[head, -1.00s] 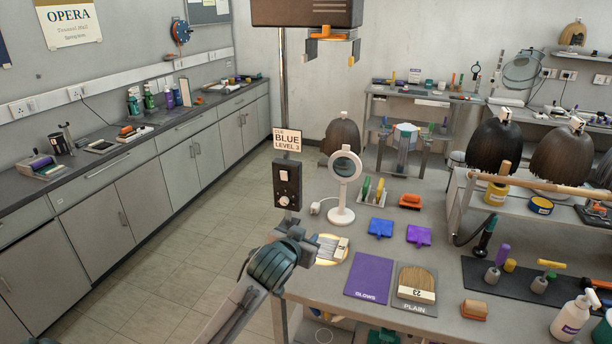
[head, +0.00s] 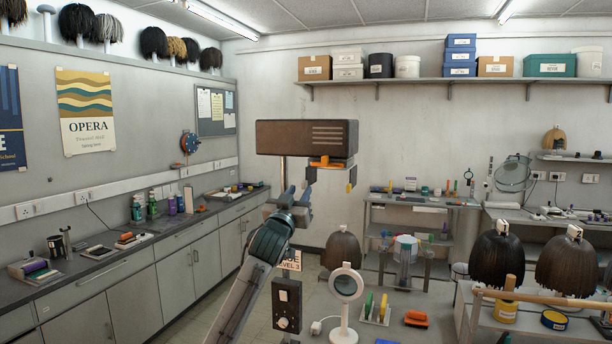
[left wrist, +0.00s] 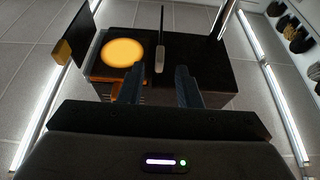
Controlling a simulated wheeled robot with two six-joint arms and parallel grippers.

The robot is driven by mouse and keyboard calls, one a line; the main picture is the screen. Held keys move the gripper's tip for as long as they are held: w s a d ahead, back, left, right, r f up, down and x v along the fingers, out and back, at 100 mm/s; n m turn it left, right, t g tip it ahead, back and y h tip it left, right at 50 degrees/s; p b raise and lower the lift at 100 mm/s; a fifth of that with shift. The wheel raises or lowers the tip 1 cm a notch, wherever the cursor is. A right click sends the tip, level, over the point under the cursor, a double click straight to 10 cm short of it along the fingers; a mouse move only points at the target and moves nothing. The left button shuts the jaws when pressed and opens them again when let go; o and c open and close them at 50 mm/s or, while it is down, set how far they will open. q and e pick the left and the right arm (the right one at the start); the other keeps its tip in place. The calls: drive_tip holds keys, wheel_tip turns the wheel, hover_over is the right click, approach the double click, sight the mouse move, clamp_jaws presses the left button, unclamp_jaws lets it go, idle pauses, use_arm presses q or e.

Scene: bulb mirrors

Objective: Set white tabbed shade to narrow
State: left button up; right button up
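The brown lamp box (head: 307,138) hangs on a pole, with an orange part (head: 326,162) under it. The white tabbed shade (left wrist: 161,28) is a thin dark flap seen nearly edge-on, with a pale tab (left wrist: 159,62) at its near end. A second dark flap (left wrist: 76,34) bears a yellow tab (left wrist: 62,52), also visible in the head view (head: 349,187). My left gripper (head: 298,191) is raised just below the box's left side. In the left wrist view its fingers (left wrist: 158,87) are apart and empty, with the pale tab ahead between them. My right gripper is out of view.
A glowing round lens (left wrist: 122,52) sits on the box's underside beside the shade. Below are a control box (head: 287,305) on the pole and a magnifier (head: 345,290) on the bench. The air left of the lamp box looks clear.

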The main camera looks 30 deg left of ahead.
sight(303, 187)
use_arm(q)
drive_tip(key=p+x, duration=0.2)
drive_tip(key=x, duration=0.3)
drive_tip(key=shift+w+r+p, duration=0.2)
drive_tip(key=shift+r+p, duration=0.05)
drive_tip(key=shift+p, duration=0.1)
drive_tip(key=shift+w+a, duration=0.15)
drive_tip(key=shift+w, duration=0.25)
clamp_jaws()
